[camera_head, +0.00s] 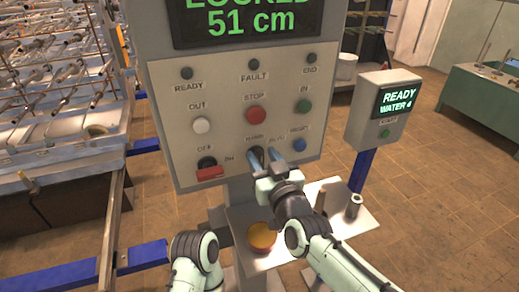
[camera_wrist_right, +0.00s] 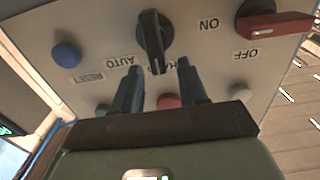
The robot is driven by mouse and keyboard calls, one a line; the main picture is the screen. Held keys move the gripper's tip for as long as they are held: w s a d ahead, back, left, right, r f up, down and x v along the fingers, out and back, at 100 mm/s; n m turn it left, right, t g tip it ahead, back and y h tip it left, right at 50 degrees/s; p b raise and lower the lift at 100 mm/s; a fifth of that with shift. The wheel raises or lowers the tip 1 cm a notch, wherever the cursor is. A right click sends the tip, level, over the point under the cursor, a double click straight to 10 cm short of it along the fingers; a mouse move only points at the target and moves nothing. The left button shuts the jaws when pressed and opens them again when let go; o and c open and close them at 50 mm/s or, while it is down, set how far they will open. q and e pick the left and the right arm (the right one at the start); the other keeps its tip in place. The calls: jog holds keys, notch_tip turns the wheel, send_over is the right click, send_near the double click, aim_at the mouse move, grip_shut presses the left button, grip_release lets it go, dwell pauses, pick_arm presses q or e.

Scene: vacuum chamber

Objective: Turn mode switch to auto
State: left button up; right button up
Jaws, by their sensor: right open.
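The mode switch is a black rotary knob with a long handle, on the grey control panel (camera_head: 225,98). In the right wrist view the mode switch (camera_wrist_right: 152,40) appears upside down; one end of its handle lies over the partly hidden HAND label, with the AUTO label (camera_wrist_right: 122,61) beside it. My right gripper (camera_head: 262,155) is open in front of the switch, which it largely hides in the head view. In the right wrist view the fingertips of the right gripper (camera_wrist_right: 159,66) are apart, just short of the knob, with nothing between them. My left gripper is out of view.
The red-handled ON/OFF switch (camera_head: 209,172) and the blue reset button (camera_head: 299,145) flank the mode switch. A red stop button (camera_head: 256,115) is above it. A small READY panel (camera_head: 385,110) stands right.

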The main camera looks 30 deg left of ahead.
aim_at(264, 146)
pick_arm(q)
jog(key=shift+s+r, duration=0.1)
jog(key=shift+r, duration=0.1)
pick_arm(e)
jog(key=shift+x, duration=1.4)
jog(key=shift+c, duration=0.3)
grip_shut()
jog(key=shift+d, duration=0.1)
